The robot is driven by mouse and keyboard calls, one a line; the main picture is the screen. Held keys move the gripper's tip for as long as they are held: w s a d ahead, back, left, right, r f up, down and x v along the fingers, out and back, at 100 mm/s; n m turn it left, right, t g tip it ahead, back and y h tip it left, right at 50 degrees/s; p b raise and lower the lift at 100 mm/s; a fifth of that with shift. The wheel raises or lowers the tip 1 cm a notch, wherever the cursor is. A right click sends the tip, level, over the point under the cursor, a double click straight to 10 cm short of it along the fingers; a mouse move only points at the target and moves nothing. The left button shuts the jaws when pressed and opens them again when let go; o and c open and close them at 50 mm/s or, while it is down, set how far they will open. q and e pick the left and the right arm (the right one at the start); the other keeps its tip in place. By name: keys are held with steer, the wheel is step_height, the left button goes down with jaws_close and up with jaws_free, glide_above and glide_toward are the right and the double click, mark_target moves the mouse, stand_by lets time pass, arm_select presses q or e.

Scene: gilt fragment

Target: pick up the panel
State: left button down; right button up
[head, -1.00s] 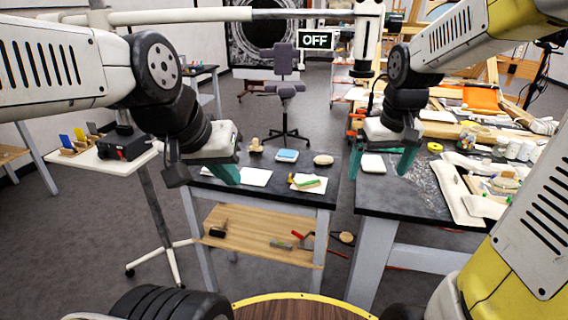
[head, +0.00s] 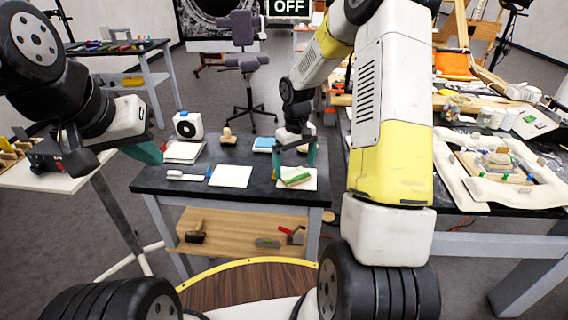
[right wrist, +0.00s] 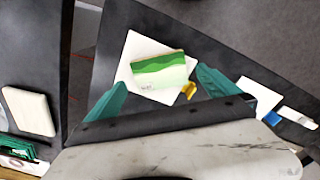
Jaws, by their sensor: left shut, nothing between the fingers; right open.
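The panel, a small flat block with a green and cream painted face (head: 297,180), lies on a white sheet (head: 312,186) at the right front of the dark middle table. It also shows in the right wrist view (right wrist: 158,66), with a small yellow piece (right wrist: 185,91) at its edge. My right gripper (head: 295,158) is open and empty just behind and above the panel. In the right wrist view its green fingers (right wrist: 161,84) stand apart on either side of the panel. My left gripper (head: 151,153) is shut and empty by the table's left edge.
A white sheet (head: 231,176), a white brush (head: 186,177), a wooden-handled tool (head: 228,137) and a blue-topped block (head: 264,144) lie on the table. A white boxed device (head: 188,125) stands at back left. The cluttered right table (head: 455,195) is close by.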

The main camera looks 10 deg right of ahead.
mark_target(295, 175)
steer(key=shift+f, duration=1.55)
steer(key=c, duration=1.3)
steer(key=shift+c, duration=0.2)
steer(key=shift+r, duration=0.15)
